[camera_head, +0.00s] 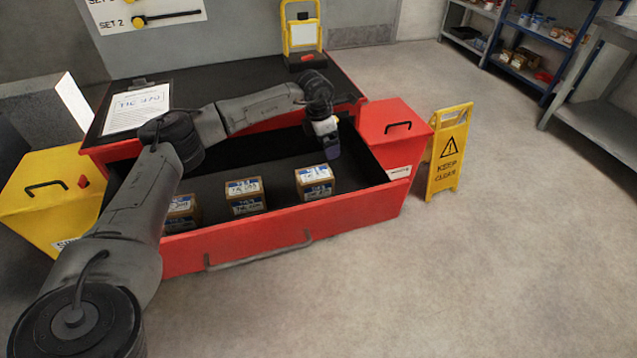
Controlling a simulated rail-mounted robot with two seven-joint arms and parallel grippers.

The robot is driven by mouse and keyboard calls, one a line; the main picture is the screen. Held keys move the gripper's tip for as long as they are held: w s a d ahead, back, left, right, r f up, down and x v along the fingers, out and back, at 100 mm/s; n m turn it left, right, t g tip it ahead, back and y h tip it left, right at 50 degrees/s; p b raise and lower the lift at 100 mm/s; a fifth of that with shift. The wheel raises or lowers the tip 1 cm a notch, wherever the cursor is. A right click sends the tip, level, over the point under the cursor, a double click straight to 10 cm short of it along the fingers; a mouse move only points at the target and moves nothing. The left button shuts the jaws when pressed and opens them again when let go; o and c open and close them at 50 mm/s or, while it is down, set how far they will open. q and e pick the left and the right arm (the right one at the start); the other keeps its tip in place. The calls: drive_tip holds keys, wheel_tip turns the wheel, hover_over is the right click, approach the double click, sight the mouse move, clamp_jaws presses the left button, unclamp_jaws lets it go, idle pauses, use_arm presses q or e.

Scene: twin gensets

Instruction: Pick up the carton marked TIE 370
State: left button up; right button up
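Three brown cartons with blue and white labels stand in a row in the open red drawer (365,205). They are the left carton (182,213), the middle carton (246,196) and the right carton (315,183). Their label print is too small to read surely, so I cannot tell which is TIE 370. My arm partly hides the left carton. My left gripper (332,151) points down over the drawer, just behind and above the right carton, apparently apart from it. Its fingers are too small to tell open from shut. My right gripper is not in view.
A clipboard (138,108) with a handwritten sheet, seemingly TIE 370, lies on the black top behind the drawer. A yellow work lamp (302,38) stands there too. Red (395,130) and yellow (50,190) boxes flank the drawer. A yellow KEEP CLEAR sign (448,155) stands right.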

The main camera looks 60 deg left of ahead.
sight(314, 174)
use_arm(q)
drive_tip(key=s+f+b, duration=0.1)
drive_tip(key=f, duration=0.2)
drive_tip(key=s+f+g+b, duration=0.1)
drive_tip(key=f, duration=0.2)
drive_tip(key=s+f+g+b, duration=0.1)
drive_tip(key=f+b, duration=0.1)
drive_tip(key=f, duration=0.1)
drive_tip(key=shift+s+a, duration=0.15)
drive_tip(key=shift+f+b, duration=0.3)
drive_tip(key=shift+f, duration=0.1)
wheel_tip(314, 174, down, 4)
drive_tip(key=b, duration=0.3)
drive_tip(key=shift+f, duration=0.2)
drive_tip(key=shift+c, duration=0.2)
drive_tip(key=c, duration=1)
